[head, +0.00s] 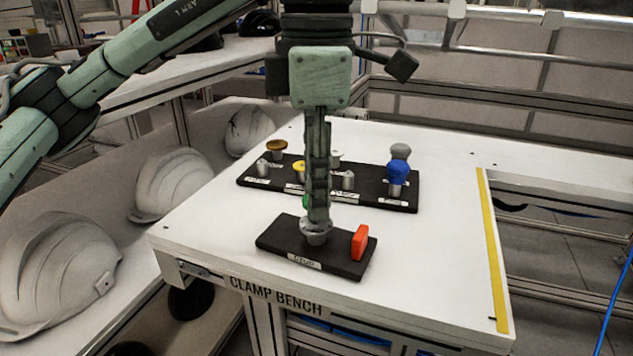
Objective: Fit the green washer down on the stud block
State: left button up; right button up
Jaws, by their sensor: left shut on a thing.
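A black block (278,238) with a white label on its front lies near the front of the bench; the label is too small to read surely. A silver round post (316,237) stands on it, and an orange-red upright piece (360,242) is at its right end. My left gripper (318,220) points straight down right over the silver post, its fingers seen edge-on. A small bit of green, likely the green washer (306,202), shows at the left edge of the fingers. The fingers hide most of it, and I cannot tell whether it touches the post. My right gripper is out of view.
Behind is a long black board (405,204) with several silver posts, a brown cap (277,146), a yellow piece (299,166), a blue cap (398,172) and a grey cap (400,151). White helmet shells (55,265) line the left. The bench's right side is clear up to a yellow strip (493,250).

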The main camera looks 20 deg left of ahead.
pick_arm(q)
jog(key=shift+f+b, duration=0.9)
jog(key=shift+f, duration=0.25)
jog(key=o, duration=0.8)
notch_tip(320, 180, up, 12)
jog(key=shift+s, duration=0.1)
